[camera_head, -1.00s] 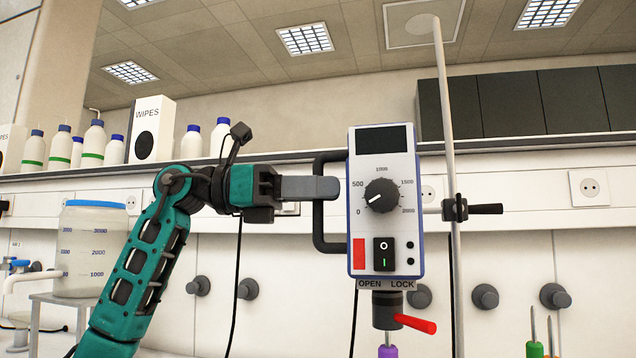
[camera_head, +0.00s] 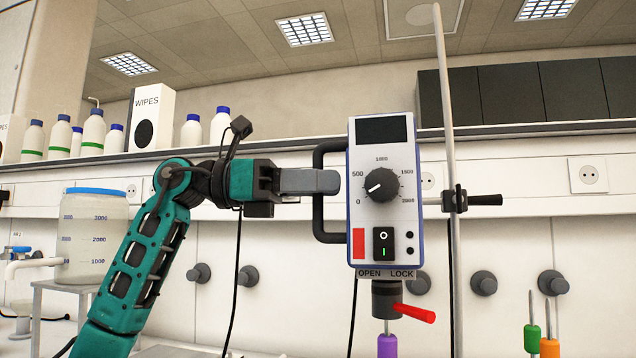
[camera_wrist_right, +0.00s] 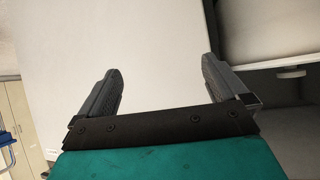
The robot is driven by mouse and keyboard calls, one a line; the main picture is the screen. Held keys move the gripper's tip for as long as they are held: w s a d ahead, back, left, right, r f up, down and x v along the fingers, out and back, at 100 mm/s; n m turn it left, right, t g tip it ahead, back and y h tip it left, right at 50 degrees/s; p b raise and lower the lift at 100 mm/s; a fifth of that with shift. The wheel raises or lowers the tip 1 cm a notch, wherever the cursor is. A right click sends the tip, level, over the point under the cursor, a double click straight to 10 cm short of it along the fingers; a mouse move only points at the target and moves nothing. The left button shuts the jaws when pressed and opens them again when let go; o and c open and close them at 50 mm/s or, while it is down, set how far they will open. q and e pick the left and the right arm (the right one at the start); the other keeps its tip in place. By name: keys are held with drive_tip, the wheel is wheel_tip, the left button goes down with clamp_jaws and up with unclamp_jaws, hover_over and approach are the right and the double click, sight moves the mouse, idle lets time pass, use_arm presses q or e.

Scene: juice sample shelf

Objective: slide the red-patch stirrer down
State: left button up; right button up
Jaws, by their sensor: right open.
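The red-patch stirrer (camera_head: 427,260) is a grey-white box with blue edges, a dial, a switch and a red patch (camera_head: 358,244) at its lower left. It is upright beside a vertical metal rod (camera_head: 448,120). A dark bracket handle (camera_head: 331,155) projects from its left side. My left gripper (camera_head: 322,181) is level with the handle, its near finger crossing in front of the handle's upright bar. The far finger is hidden, so its grip does not show. My right gripper (camera_wrist_right: 158,80) is open and empty in the right wrist view.
A rod clamp with a dark knob (camera_head: 486,199) is right of the stirrer. A red lever (camera_head: 415,313) sits below it, above a purple-handled tool (camera_head: 387,346). Green and orange handles (camera_head: 541,345) stand lower right. Bottles and a wipes box (camera_head: 152,117) line the back shelf.

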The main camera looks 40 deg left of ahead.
use_arm(q)
drive_tip(key=b+v, duration=0.1)
drive_tip(key=v, duration=1.2)
drive_tip(key=shift+d, duration=0.1)
